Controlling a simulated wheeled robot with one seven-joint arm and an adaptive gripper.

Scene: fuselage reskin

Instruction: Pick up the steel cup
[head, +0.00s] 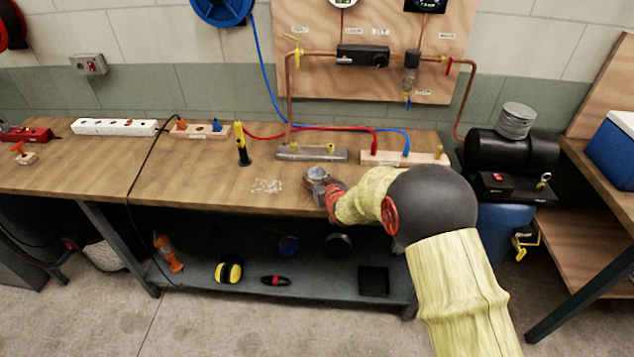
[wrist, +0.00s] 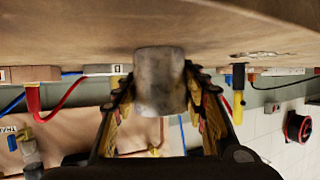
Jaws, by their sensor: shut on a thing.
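The steel cup (head: 317,174) is a small grey metal cup at the front part of the wooden workbench. In the wrist view the cup (wrist: 160,80) fills the space between the two fingers. My gripper (head: 322,188) is shut on it, with a finger against each side, and it also shows in the wrist view (wrist: 160,100). The wrist picture is upside down, with the bench top along its upper edge. The cup's base is close to the bench top; I cannot tell whether it touches.
Small pale bits (head: 267,186) lie on the bench left of the cup. A metal bar (head: 311,154) and a wooden block with hoses (head: 400,159) lie behind it. A yellow-handled tool (head: 241,145) stands to the left. The bench (head: 190,185) is clear at front left.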

